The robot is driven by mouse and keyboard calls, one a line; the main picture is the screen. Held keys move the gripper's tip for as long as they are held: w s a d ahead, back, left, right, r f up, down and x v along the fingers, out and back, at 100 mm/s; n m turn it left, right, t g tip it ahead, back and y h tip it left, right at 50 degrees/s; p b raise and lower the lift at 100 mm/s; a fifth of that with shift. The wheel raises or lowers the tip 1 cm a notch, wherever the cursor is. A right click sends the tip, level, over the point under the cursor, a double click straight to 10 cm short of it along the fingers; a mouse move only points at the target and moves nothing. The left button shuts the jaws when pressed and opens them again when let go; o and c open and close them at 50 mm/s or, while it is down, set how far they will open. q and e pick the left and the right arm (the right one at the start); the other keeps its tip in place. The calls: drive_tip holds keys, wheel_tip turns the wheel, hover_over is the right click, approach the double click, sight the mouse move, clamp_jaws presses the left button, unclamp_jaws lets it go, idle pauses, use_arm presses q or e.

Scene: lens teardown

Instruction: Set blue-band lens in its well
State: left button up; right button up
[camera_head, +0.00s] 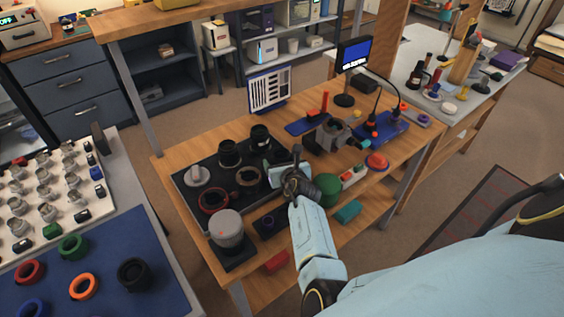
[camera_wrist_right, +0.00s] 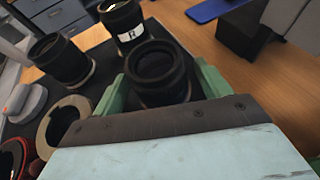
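My right gripper (camera_head: 285,172) is over the right part of the black tray (camera_head: 187,203). In the wrist view its green fingers (camera_wrist_right: 160,82) stand on both sides of a black lens (camera_wrist_right: 158,68) and appear closed on it. I see the lens's dark open top. No blue band shows, and I cannot tell whether its base touches the tray. In the head view the gripper mostly hides it. A tan ring (camera_head: 248,176) with a dark opening lies left of the gripper; it also shows in the wrist view (camera_wrist_right: 62,118). My left gripper is not in view.
Two black lenses (camera_head: 229,152) (camera_head: 260,137) stand at the tray's back; one bears a white label in the wrist view (camera_wrist_right: 128,35). A grey knob (camera_head: 197,175), a red ring (camera_head: 213,200) and a grey cylinder (camera_head: 227,230) are left. A green cylinder (camera_head: 328,189) stands right.

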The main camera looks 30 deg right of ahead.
drive_tip(key=shift+r, duration=0.25)
drive_tip(key=shift+s+r+p, duration=0.1)
drive_tip(key=shift+s+p, duration=0.15)
drive_tip(key=shift+p, duration=0.15)
drive_tip(key=p+v, duration=0.8)
drive_tip(key=v, duration=0.2)
drive_tip(key=shift+s+a+r+p, duration=0.1)
drive_tip(key=shift+s+r+p, duration=0.05)
drive_tip(key=shift+p, duration=0.15)
drive_tip(key=shift+s+a+r, duration=0.1)
drive_tip(key=shift+s+a, duration=0.05)
drive_tip(key=shift+s, duration=0.35)
